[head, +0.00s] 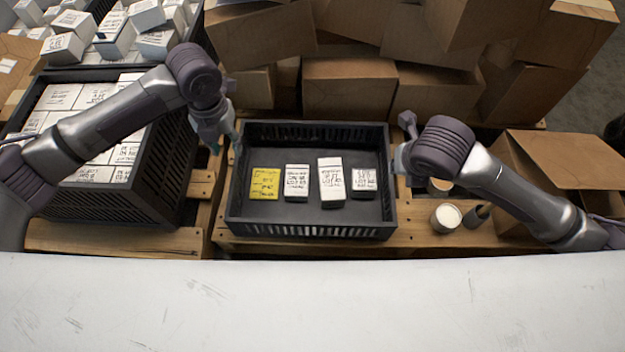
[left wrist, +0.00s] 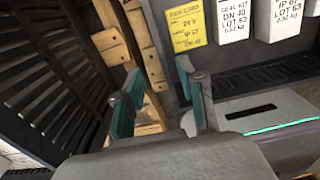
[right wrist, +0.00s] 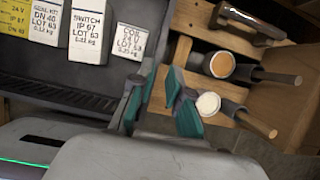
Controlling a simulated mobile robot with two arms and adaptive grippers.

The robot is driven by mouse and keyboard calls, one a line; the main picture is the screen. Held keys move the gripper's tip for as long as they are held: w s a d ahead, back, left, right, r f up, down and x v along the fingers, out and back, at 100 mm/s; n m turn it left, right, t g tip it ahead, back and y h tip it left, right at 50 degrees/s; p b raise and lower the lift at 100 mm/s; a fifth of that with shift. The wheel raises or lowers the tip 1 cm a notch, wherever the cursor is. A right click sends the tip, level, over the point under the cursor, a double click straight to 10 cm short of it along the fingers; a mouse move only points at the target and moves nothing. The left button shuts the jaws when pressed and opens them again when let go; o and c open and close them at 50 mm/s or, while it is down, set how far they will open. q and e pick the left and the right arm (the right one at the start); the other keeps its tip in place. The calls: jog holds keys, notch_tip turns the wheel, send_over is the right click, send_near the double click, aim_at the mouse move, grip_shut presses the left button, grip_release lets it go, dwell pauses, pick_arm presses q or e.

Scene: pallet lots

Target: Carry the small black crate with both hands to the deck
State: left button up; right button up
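The small black crate (head: 310,231) sits level on a wooden pallet in the middle of the head view. Contact with the walls is not clear. A pale scuffed surface (head: 310,305), possibly the deck, fills the front.
A larger black crate (head: 150,195) full of white boxes stands close on the left. Cardboard boxes (head: 350,90) are piled behind.

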aim_at(239, 176)
pick_arm(q)
notch_tip(239, 176, down, 14)
jog(key=shift+r, duration=0.2)
pick_arm(e)
jog(key=x, duration=1.3)
jog(key=shift+w+f, duration=0.1)
jog(key=shift+f, duration=0.15)
pick_arm(q)
jog(key=shift+c, duration=0.3)
pick_arm(e)
jog(key=shift+c, duration=0.4)
pick_arm(q)
jog(key=shift+c, duration=1.3)
pick_arm(e)
grip_shut()
pick_arm(q)
grip_shut()
jog(key=shift+w+r, duration=0.1)
pick_arm(e)
jog(key=shift+w+r, duration=0.1)
jog(key=shift+r, duration=0.05)
